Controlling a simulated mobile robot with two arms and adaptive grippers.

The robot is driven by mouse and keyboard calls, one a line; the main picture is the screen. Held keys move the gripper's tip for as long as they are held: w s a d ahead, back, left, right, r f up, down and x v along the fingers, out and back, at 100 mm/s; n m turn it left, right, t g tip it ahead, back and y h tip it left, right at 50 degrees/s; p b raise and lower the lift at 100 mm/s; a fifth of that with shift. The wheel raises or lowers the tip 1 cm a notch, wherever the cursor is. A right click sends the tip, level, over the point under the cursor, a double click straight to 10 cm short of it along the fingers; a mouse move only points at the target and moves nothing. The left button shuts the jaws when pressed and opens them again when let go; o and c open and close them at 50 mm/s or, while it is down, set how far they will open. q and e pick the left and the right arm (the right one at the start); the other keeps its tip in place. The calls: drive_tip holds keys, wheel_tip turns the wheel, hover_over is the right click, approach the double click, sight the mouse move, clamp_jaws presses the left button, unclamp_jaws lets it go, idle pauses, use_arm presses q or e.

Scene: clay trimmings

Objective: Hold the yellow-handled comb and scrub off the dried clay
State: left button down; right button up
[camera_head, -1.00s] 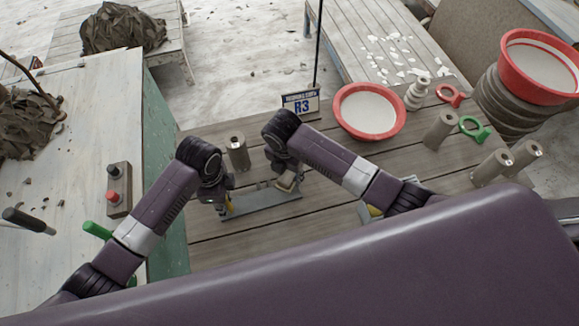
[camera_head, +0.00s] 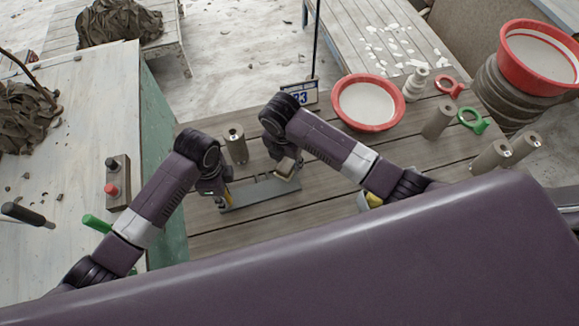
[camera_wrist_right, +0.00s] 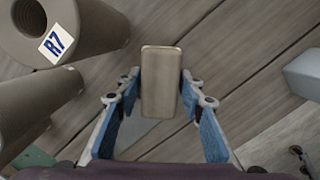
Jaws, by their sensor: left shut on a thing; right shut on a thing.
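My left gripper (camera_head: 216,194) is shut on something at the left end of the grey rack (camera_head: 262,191). A small yellow patch, likely the comb's handle (camera_head: 208,193), shows at its fingers; the comb's teeth and any clay on them are hidden or too small to tell. My right gripper (camera_head: 284,164) is shut on a tan block-like brush (camera_head: 286,170) above the rack's right part. In the right wrist view the brush (camera_wrist_right: 161,85) stands between the blue-padded fingers (camera_wrist_right: 160,110). The brush and the left gripper are apart.
A clay cylinder (camera_head: 235,145) stands just behind the rack, between my arms. A red basin (camera_head: 366,103), a sign (camera_head: 300,94) and more cylinders (camera_head: 438,121) stand behind and to the right. A second yellow thing (camera_head: 374,199) is partly hidden beside my right arm.

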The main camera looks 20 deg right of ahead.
drive_tip(key=shift+r, duration=3.05)
use_arm(q)
drive_tip(key=c, duration=1.5)
unclamp_jaws()
drive_tip(key=shift+c, duration=0.2)
wheel_tip(320, 180, up, 12)
drive_tip(key=shift+s+f, duration=0.1)
use_arm(e)
drive_tip(key=shift+s+f, duration=0.1)
